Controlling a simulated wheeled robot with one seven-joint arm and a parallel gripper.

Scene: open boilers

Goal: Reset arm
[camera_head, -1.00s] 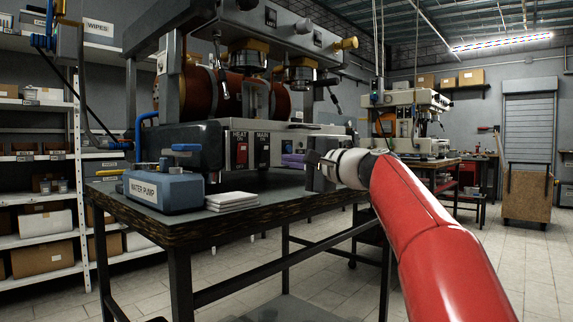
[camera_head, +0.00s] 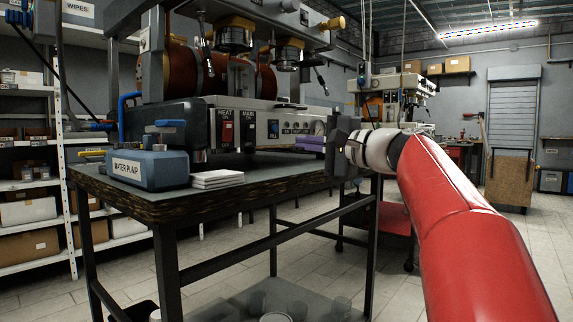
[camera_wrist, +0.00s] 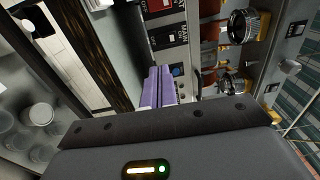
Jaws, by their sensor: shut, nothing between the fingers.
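My red arm reaches in from the lower right of the head view. It ends in a white wrist and my dark grey gripper (camera_head: 344,148), which is shut and empty. The gripper is in the air near the right end of the workbench (camera_head: 150,208), in front of the boiler machine (camera_head: 262,125). In the wrist view the dark body of my gripper fills the bottom, and the fingertips are hard to make out.
A water pump box (camera_head: 150,167) and white cloths (camera_head: 217,179) lie on the bench. Folded purple cloths (camera_head: 311,142) lie beside the machine, close behind the gripper; they also show in the wrist view (camera_wrist: 155,88). Shelves (camera_head: 62,150) stand left. Floor at right is open.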

